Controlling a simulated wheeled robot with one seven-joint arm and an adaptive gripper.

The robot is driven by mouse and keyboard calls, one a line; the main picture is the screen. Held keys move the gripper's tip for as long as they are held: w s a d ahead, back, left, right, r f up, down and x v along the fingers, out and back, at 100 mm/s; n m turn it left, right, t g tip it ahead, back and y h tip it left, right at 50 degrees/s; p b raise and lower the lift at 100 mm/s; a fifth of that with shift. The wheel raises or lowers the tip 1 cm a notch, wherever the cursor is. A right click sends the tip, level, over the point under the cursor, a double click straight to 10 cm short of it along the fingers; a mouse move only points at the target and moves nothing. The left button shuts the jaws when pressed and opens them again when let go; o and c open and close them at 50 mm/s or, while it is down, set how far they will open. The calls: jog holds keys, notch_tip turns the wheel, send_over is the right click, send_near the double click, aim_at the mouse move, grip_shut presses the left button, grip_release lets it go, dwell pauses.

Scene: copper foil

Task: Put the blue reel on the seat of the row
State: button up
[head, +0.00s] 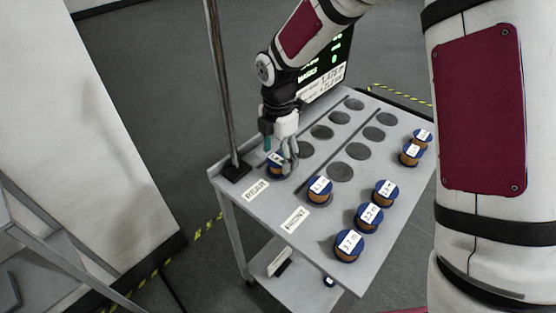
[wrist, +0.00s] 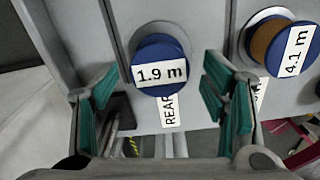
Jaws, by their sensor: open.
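Several reels with blue tops, copper sides and white length labels stand on the grey cart. My gripper (head: 281,155) is open over a blue reel (head: 274,169) at the near-left end of the left row. In the wrist view this reel (wrist: 160,55) reads 1.9 m and lies between the open fingers (wrist: 160,88), slightly ahead of them; contact cannot be told. A second reel (head: 319,195) is at the near end of the right row; its label reads 4.1 m in the wrist view (wrist: 268,42). Dark round seats, such as this one (head: 321,132), are empty beyond both reels.
Loose reels stand along the cart's right side: three nearer, such as this one (head: 349,253), and two farther (head: 411,161). A grey post (head: 222,90) rises at the left corner. A dark screen (head: 325,70) stands behind. Row labels (head: 295,220) lie near the front edge.

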aim_at(278, 159)
notch_tip(278, 159, up, 9)
jog(key=s+d+r+m+t+h, duration=0.1)
jog(key=s+d+r+m+t, duration=0.1)
jog(key=s+d+r+m, duration=0.9)
jog(key=s+d+m+t, duration=0.1)
jog(key=s+d+m, duration=0.1)
jog(key=s+m, duration=0.5)
jog(key=s+d+r+m+t+y, duration=0.1)
jog(key=s+d+m, duration=0.1)
jog(key=s+m, duration=0.5)
jog(key=s, duration=0.3)
jog(key=shift+d+r, duration=0.3)
jog(key=shift+d, duration=0.1)
jog(key=shift+s+r+p, duration=0.1)
jog(key=shift+r+p, duration=0.35)
jog(key=shift+r, duration=0.1)
